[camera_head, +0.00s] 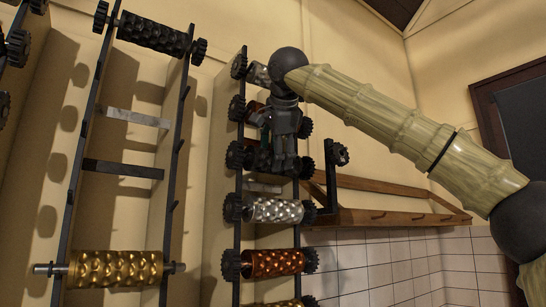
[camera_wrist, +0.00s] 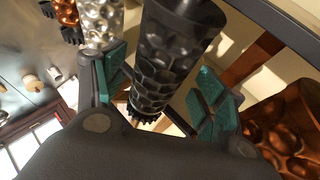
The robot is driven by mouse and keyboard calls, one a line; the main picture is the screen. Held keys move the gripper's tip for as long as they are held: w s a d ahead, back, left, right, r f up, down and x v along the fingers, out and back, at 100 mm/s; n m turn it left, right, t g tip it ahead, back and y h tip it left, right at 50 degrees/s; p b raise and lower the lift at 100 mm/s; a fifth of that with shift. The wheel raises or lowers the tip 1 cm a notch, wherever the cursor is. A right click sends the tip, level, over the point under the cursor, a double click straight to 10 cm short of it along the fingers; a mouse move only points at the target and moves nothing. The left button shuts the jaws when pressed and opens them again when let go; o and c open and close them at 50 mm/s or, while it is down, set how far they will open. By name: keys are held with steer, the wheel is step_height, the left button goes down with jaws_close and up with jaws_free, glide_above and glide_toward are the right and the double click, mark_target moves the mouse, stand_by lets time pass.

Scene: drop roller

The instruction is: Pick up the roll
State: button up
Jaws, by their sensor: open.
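My gripper (camera_head: 284,160) is in front of the middle rack, below my wrist, in the head view. In the wrist view my gripper (camera_wrist: 162,88) is open, with teal-padded fingers on either side of a dark, dimpled roll (camera_wrist: 165,55). The roll lies between the fingers, with a toothed wheel at its lower end. I cannot tell whether the pads touch it. In the head view my gripper hides most of this roll; a dark toothed wheel (camera_head: 238,155) shows to the left of the gripper.
The middle rack also holds a silver roll (camera_head: 275,210) and a copper roll (camera_head: 273,262) below my gripper. The left rack holds a black roll (camera_head: 152,34) and a gold roll (camera_head: 115,269). A wooden shelf (camera_head: 395,218) is at right. A copper roll (camera_wrist: 292,130) is close at right in the wrist view.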

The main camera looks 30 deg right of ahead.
steer(key=p+x, duration=0.1)
steer(key=x, duration=0.3)
steer(key=shift+d+r, duration=0.1)
steer(key=shift+d, duration=0.05)
steer(key=shift+s+a+r, duration=0.1)
steer(key=shift+s+a, duration=0.1)
steer(key=shift+s, duration=0.1)
steer(key=shift+c, duration=1.1)
steer(key=shift+w, duration=0.1)
steer(key=c, duration=0.7)
jaws_close()
